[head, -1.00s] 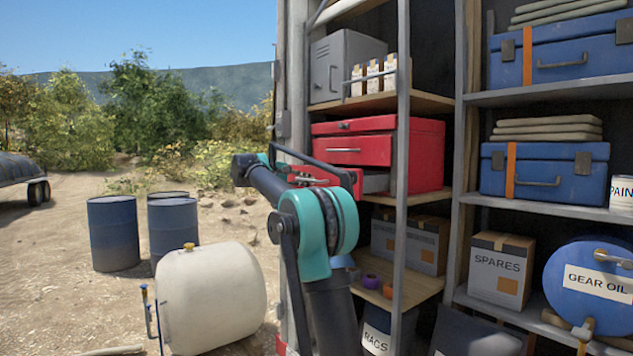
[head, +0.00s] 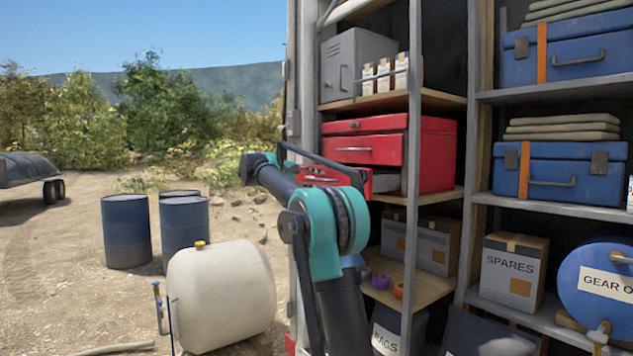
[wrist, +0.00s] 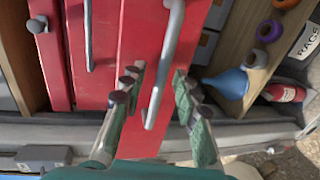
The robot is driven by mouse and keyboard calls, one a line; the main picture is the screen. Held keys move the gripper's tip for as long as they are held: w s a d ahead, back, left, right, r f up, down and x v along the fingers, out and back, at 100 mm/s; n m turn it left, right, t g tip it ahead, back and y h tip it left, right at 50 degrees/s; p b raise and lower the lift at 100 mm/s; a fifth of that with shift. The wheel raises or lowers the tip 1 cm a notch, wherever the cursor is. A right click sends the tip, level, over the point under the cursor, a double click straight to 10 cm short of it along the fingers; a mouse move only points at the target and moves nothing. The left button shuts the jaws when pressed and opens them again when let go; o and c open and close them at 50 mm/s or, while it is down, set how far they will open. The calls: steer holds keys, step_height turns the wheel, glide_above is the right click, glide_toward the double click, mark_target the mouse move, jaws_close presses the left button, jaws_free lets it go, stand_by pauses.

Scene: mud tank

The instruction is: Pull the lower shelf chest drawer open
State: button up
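The red chest (head: 435,150) stands on the middle shelf of the left rack. Its upper drawer (head: 368,150) is shut. Its lower drawer (head: 358,178) stands partly out toward the left, with its grey side (head: 387,182) showing. In the wrist view, the lower drawer's front (wrist: 140,45) is a red panel with a long grey bar handle (wrist: 168,60). My gripper (wrist: 158,80) is open, one finger on each side of the handle, with visible gaps. My arm covers part of the drawer in the head view.
A grey rack post (head: 413,200) stands in front of the chest. Below are grey boxes (head: 435,245) and tape rolls (head: 381,281). A white tank (head: 220,300) and blue barrels (head: 126,232) stand on the ground to the left; open dirt lies beyond.

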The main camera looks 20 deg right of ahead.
steer(key=v, duration=1.1)
steer(key=shift+a, duration=0.25)
steer(key=shift+s, duration=0.1)
steer(key=s+d+f+g+y, duration=0.1)
steer(key=s+d+f+y, duration=0.1)
steer(key=s+f, duration=0.5)
steer(key=s+d+f+m+y, duration=0.1)
steer(key=s+d+f+y, duration=0.15)
steer(key=f, duration=0.85)
steer(key=s+d+f+g+y, duration=0.1)
steer(key=s+d+f+y, duration=0.1)
steer(key=s+f, duration=0.5)
steer(key=s+a+f+m+y, duration=0.1)
steer(key=s+a+f+y, duration=0.2)
steer(key=s+f, duration=1)
steer(key=s+a+f+m+y, duration=0.2)
steer(key=s+f+y, duration=0.3)
steer(key=s+f, duration=0.8)
step_height(320, 180, down, 4)
steer(key=shift+a+f+t, duration=0.1)
steer(key=shift+a+t, duration=0.3)
steer(key=shift+a, duration=0.25)
